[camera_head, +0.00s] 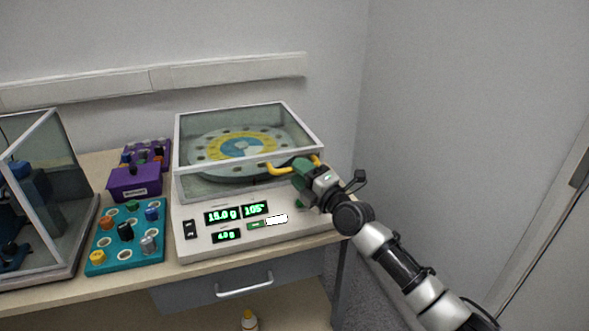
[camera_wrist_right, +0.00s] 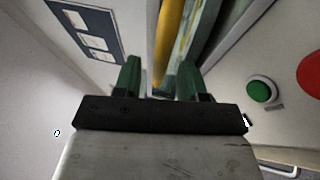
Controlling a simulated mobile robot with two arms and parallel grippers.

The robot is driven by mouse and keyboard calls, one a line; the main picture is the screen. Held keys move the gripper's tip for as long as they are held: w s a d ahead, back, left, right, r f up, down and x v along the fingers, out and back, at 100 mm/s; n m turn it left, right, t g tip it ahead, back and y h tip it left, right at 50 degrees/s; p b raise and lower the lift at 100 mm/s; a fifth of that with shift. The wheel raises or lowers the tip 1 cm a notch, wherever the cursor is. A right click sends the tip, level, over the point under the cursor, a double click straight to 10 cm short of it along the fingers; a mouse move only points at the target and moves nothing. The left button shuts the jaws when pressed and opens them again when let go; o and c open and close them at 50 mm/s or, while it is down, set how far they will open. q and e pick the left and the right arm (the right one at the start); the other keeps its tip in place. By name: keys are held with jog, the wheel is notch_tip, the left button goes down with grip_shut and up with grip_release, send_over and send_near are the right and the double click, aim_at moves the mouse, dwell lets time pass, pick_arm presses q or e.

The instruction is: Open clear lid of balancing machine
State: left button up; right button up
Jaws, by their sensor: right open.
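The balancing machine (camera_head: 185,240) stands on the bench. Its clear lid (camera_head: 212,182) looks shut over a round disc with a yellow and blue centre (camera_head: 240,149). A yellow handle (camera_head: 279,170) runs along the lid's front edge. My right gripper (camera_head: 298,170) is at this handle and hides its middle. In the right wrist view, the right gripper's green fingers (camera_wrist_right: 160,72) are open, with the yellow bar (camera_wrist_right: 168,40) appearing between them. Whether they touch it I cannot tell. My left gripper is not in view.
A teal tray (camera_head: 104,257) with coloured knobs and a purple box (camera_head: 134,184) stand left of the machine. A glass case (camera_head: 75,200) is at the far left. In the wrist view, a green button (camera_wrist_right: 261,91) and a red one (camera_wrist_right: 312,75) lie right of the fingers.

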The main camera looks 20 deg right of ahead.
jog(key=shift+x, duration=1.2)
grip_shut()
